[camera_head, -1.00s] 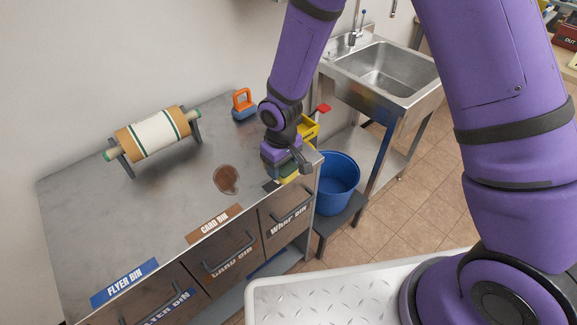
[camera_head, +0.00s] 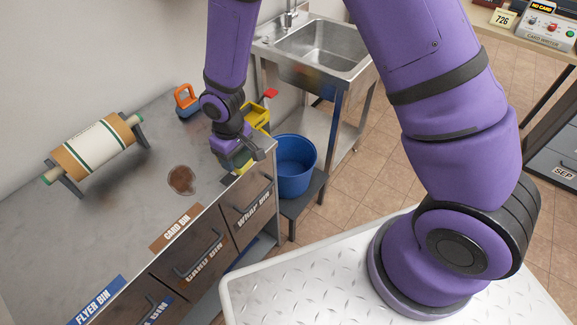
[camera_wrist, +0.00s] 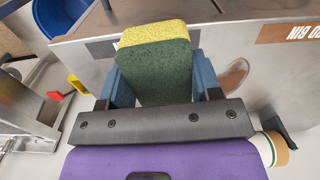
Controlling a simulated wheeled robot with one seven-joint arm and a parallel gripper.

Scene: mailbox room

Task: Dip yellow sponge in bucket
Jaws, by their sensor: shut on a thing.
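My gripper (camera_head: 238,160) is over the right end of the metal counter, by its front edge. In the wrist view it is shut on the yellow sponge (camera_wrist: 153,35), which has a dark green scouring side (camera_wrist: 158,75) facing the camera. In the head view the sponge is mostly hidden by the gripper. The blue bucket (camera_head: 294,168) stands to the right of the counter on a low dark stand, lower than the gripper. Its edge also shows at the top left of the wrist view (camera_wrist: 62,14). The sponge is apart from the bucket.
A brown stain (camera_head: 181,180) lies on the counter (camera_head: 120,230). A paper roll (camera_head: 95,150), an orange-handled blue tool (camera_head: 187,101) and a yellow container (camera_head: 257,115) stand there too. A metal sink (camera_head: 320,48) is behind the bucket. Drawers (camera_head: 195,262) line the counter front.

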